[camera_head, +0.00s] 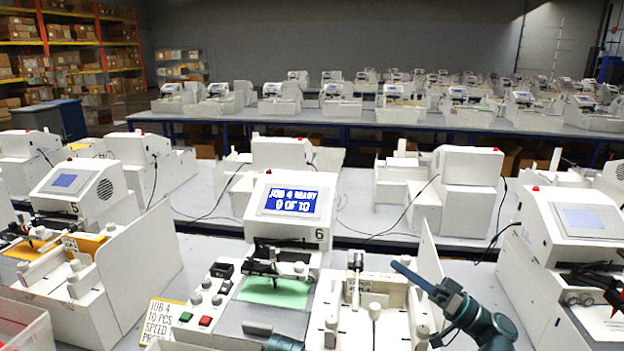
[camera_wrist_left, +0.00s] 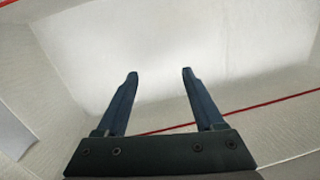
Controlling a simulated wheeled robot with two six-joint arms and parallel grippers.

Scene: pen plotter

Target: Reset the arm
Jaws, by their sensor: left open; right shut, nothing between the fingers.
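The middle pen plotter (camera_head: 285,215) has a lit blue screen (camera_head: 292,199) reading "JOB 4 READY" and "0 OF 10". A green piece (camera_head: 275,292) lies on its bed under the dark pen carriage (camera_head: 268,268). My right gripper (camera_head: 397,266) is shut and empty, with its blue fingers over the white fixture right of the bed. My left gripper (camera_wrist_left: 160,73) is open and empty in the left wrist view, in front of pale surfaces crossed by red lines. Its fingers do not show clearly in the head view; a teal part of mine shows at the bottom edge.
Left of the bed are a green button (camera_head: 186,316), a red button (camera_head: 205,321) and a job card (camera_head: 160,320). A white upright panel (camera_head: 430,258) stands close to my right gripper. Other plotters stand on both sides, with cables behind.

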